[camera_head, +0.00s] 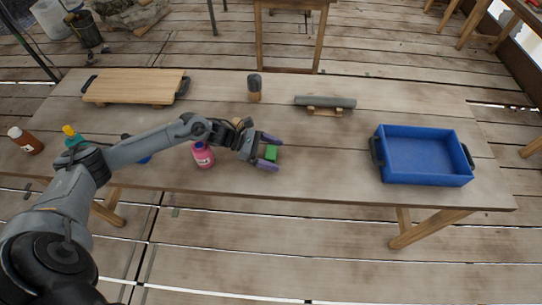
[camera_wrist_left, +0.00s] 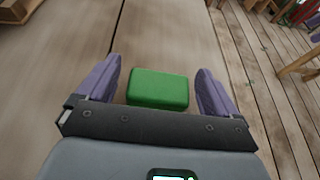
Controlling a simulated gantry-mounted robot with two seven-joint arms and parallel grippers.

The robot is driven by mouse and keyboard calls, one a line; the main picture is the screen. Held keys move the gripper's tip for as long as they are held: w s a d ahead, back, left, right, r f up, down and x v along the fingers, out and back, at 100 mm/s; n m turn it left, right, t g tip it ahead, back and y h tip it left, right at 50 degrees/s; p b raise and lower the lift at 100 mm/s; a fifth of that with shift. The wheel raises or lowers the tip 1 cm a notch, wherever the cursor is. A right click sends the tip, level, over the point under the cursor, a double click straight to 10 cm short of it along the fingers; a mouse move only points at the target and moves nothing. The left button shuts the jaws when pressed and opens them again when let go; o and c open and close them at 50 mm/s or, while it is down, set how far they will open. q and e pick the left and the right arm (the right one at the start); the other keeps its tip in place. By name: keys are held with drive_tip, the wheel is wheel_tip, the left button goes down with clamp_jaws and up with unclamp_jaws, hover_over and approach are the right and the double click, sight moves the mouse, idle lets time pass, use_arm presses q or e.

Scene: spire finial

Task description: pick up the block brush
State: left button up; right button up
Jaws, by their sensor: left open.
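A small green block (camera_head: 271,153), which I take to be the block brush, lies on the wooden table near its front edge. No bristles show. My left gripper (camera_head: 274,152) is open, with one purple finger on each side of the block. In the left wrist view the green block (camera_wrist_left: 158,88) sits between the two fingers of the left gripper (camera_wrist_left: 158,72). A narrow gap shows on each side of it, so neither finger seems to touch it. My right gripper is not in view.
A pink bottle (camera_head: 203,155) stands just left of my gripper. A blue tray (camera_head: 425,183) is at the right. A grey roller-like thing on a wooden stand (camera_head: 325,102) and a dark-topped wooden thing (camera_head: 254,88) are behind. The table between block and tray is clear.

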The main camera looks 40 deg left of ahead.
use_arm(q)
drive_tip(key=shift+w+d+f, duration=0.2)
drive_tip(key=shift+w+d, duration=0.15)
drive_tip(key=shift+d, duration=0.1)
drive_tip(key=shift+c, duration=0.2)
drive_tip(key=c, duration=1)
drive_tip(key=shift+r, duration=0.1)
